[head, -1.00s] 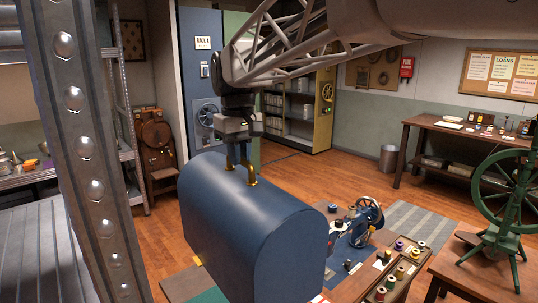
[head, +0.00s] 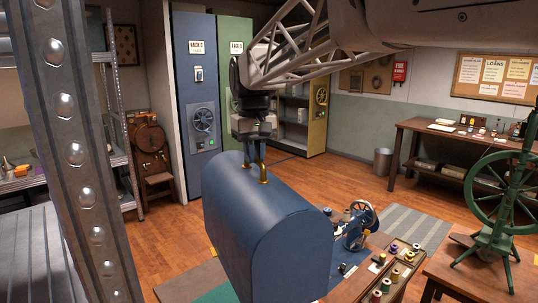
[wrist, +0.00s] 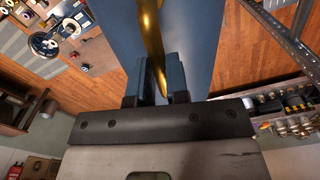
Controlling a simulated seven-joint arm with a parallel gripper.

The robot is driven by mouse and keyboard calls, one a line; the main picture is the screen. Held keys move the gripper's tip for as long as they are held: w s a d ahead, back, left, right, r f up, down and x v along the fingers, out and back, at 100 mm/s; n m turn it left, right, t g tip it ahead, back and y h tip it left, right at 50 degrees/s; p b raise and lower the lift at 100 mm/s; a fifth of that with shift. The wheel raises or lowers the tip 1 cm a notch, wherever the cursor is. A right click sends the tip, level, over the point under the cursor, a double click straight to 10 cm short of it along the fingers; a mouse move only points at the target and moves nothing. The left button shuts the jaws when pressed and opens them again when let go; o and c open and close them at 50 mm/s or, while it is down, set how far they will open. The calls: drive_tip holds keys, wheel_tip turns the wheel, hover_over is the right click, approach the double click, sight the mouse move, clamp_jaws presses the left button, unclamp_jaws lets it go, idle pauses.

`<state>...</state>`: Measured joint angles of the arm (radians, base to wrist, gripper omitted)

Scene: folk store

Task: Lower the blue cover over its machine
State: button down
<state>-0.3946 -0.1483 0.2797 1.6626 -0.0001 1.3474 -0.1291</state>
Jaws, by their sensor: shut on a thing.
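The blue cover (head: 262,215) is a large domed case with a brass handle on top. My gripper (head: 254,152) is shut on the brass handle and holds the cover upright. In the wrist view the jaws (wrist: 160,85) close on the brass handle (wrist: 152,40), with the cover's blue top (wrist: 195,40) beyond. A blue sewing machine with a handwheel (head: 360,225) stands just right of the cover, partly hidden behind it. The cover's lower edge is out of the head view, so its height above the table is hidden.
A wooden tray of thread spools (head: 392,272) lies right of the cover. A green spinning wheel (head: 497,200) stands on a table at the right. A riveted metal post (head: 78,160) crosses the left foreground. A green mat (head: 218,294) shows at the lower left.

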drive_tip(key=shift+m, duration=0.7)
drive_tip(key=shift+w+d+r, duration=0.1)
drive_tip(key=shift+w+d, duration=1.3)
drive_tip(key=shift+d, duration=0.1)
drive_tip(key=shift+w+d, duration=0.1)
drive_tip(key=w+d+m, duration=0.4)
drive_tip(key=w+d, duration=0.4)
drive_tip(key=shift+d+m, duration=0.3)
drive_tip(key=shift+d, duration=0.05)
idle(0.4)
drive_tip(key=w+d+m, duration=0.4)
drive_tip(key=w+d, duration=0.4)
drive_tip(key=d, duration=0.1)
drive_tip(key=shift+m, duration=0.3)
idle(1.0)
drive_tip(key=shift+w, duration=0.15)
